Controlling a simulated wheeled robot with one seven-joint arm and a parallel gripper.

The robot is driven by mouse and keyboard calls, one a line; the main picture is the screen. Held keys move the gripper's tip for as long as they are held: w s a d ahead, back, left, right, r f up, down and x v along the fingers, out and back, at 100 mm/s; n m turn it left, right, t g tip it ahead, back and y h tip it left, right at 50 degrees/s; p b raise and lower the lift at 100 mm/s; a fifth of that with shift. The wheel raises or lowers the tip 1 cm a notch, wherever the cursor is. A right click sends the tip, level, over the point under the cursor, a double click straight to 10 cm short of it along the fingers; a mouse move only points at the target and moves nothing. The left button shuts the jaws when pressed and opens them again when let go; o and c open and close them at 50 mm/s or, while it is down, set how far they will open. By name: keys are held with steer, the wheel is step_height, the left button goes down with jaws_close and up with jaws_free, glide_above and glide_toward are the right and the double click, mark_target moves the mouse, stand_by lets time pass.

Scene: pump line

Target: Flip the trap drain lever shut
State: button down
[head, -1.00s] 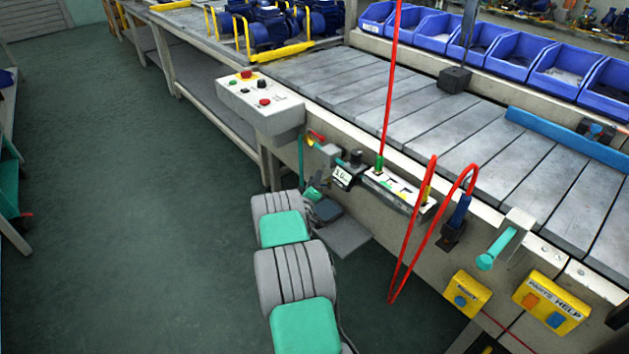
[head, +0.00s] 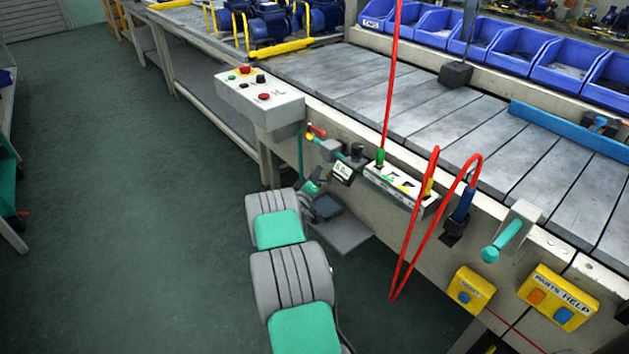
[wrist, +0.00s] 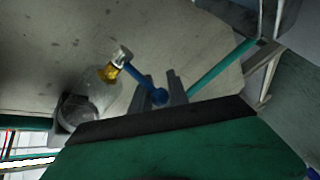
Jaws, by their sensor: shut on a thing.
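In the wrist view, the blue drain lever (wrist: 136,76) runs at a slant from a brass fitting (wrist: 112,71) on the trap's clear bowl (wrist: 92,97) down to a round blue end. My gripper (wrist: 160,93) has its two grey fingers on either side of that round end and is shut on it. The bowl lies to the left of the fingers. In the head view, my arm reaches down beside the bench's front, and the lever and fingertips cannot be made out.
A regulator with a small display (head: 344,172) and a white valve block (head: 398,188) sit on the bench front above my arm. A red hose (head: 408,248) loops down to their right. A grey control box (head: 259,97) juts out.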

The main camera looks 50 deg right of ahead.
steer(key=c, duration=1.6)
jaws_free()
steer(key=shift+f, duration=0.1)
steer(key=shift+o, duration=0.2)
steer(key=p+v, duration=0.1)
steer(key=v, duration=0.7)
steer(key=shift+d, duration=0.1)
